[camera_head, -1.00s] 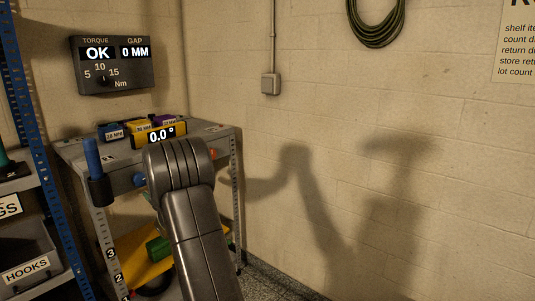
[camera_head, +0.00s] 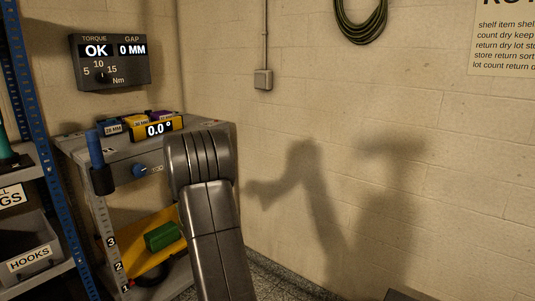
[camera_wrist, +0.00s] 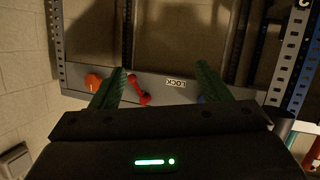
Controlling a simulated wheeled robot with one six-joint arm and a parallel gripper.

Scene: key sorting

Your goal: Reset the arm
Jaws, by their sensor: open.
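My gripper (camera_wrist: 160,86) shows in the wrist view, with its two green fingers spread wide apart and nothing between them that they touch.
The grey cart (camera_head: 75,146) carries small colored boxes (camera_head: 112,127) and a 0.0° display (camera_head: 159,129). A blue-handled tool (camera_head: 95,150) stands in a holder at its corner. A shelf with a HOOKS bin (camera_head: 30,262) is at left.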

